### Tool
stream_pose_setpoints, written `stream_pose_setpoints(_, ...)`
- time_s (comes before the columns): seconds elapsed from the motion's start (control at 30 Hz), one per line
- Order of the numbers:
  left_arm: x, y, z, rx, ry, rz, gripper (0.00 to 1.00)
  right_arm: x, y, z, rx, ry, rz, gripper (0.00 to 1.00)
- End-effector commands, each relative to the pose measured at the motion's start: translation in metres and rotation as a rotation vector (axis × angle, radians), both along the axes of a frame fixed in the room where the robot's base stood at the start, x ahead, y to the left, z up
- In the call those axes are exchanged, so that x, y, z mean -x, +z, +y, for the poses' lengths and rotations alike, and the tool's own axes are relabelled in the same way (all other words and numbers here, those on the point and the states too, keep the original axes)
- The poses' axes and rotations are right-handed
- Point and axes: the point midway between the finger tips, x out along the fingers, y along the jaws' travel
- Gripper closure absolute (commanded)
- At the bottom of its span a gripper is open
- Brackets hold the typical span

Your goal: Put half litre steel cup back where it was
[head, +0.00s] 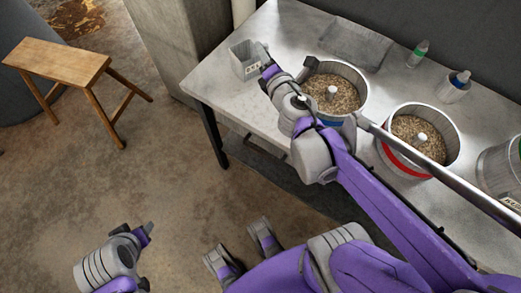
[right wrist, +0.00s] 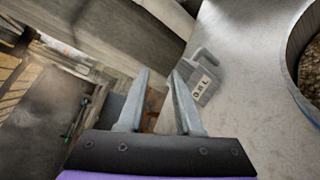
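The half litre steel cup (head: 246,67) is a grey, boxy cup with a small label. It stands upright near the left end of the steel table.
A wooden stool (head: 60,62) stands left. The table's left corner is clear.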

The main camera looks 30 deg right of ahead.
Motion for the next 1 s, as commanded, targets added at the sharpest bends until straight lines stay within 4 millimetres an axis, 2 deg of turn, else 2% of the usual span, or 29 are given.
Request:
stream_pose_setpoints(0.03,0.0,0.0,0.0,0.0,0.0,0.0,0.5,0.012,-0.006,-0.001,-0.191,-0.095,-0.029,0.67)
stream_pose_setpoints(0.17,0.0,0.0,0.0,0.0,0.0,0.0,0.5,0.05,-0.044,0.002,-0.704,-0.372,-0.052,0.67)
stream_pose_setpoints(0.3,0.0,0.0,0.0,0.0,0.0,0.0,0.5,0.098,-0.1,0.037,-1.2,-0.678,0.022,0.67)
stream_pose_setpoints(0.43,0.0,0.0,0.0,0.0,0.0,0.0,0.5,0.139,-0.136,0.082,-1.512,-0.919,0.143,0.67)
stream_pose_setpoints(0.5,0.0,0.0,0.0,0.0,0.0,0.0,0.5,0.155,-0.146,0.103,-1.614,-1.013,0.202,0.67)
stream_pose_setpoints(0.63,0.0,0.0,0.0,0.0,0.0,0.0,0.5,0.172,-0.154,0.124,-1.708,-1.109,0.267,0.67)
stream_pose_setpoints(1.0,0.0,0.0,0.0,0.0,0.0,0.0,0.5,0.174,-0.155,0.128,-1.723,-1.126,0.278,0.67)
